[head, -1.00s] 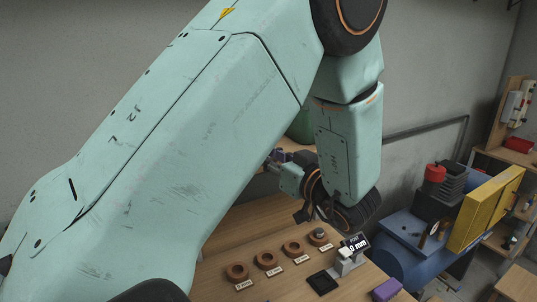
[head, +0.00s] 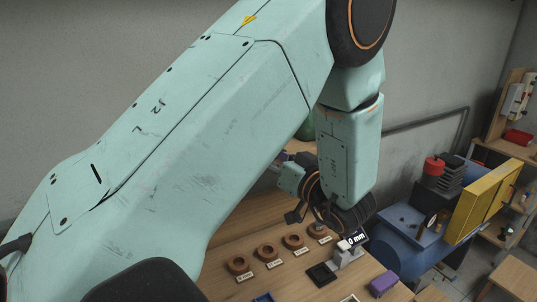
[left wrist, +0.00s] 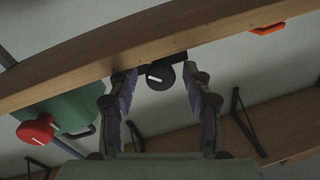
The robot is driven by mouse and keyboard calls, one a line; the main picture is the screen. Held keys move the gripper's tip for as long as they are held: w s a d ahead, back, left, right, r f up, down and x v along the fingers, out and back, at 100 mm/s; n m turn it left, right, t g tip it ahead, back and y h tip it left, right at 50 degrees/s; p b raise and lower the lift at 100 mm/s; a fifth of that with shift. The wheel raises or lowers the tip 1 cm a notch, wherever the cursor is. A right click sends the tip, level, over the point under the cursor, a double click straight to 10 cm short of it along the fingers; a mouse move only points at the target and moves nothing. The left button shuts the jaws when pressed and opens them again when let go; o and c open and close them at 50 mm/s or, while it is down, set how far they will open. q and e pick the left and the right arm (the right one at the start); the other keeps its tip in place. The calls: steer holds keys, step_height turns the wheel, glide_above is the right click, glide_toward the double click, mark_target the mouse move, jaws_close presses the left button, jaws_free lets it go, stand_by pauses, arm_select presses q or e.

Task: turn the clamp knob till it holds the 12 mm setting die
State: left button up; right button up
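A black round knob (left wrist: 160,76) with a white mark hangs at a wooden board's edge in the left wrist view. I cannot tell for sure that it is the clamp knob. My left gripper (left wrist: 158,88) is open, with its purple-padded fingers on either side of the knob, apart from it. In the head view my arm hides the fingertips. A small grey stand (head: 347,258) carries a display (head: 356,240) reading 0 mm. Brown rings (head: 238,264) with labels lie in a row on the bench; the labels are too small to read. My right gripper is out of view.
A black square pad (head: 321,274) and a purple block (head: 383,283) lie on the bench. A blue machine (head: 405,258) with a yellow panel (head: 485,203) stands to the right. A red knob (left wrist: 38,130) on a green body (left wrist: 75,108) is at left in the left wrist view.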

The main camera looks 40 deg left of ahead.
arm_select(q)
steer(key=shift+d+r, duration=0.15)
step_height(320, 180, up, 10)
stand_by(0.6)
stand_by(0.3)
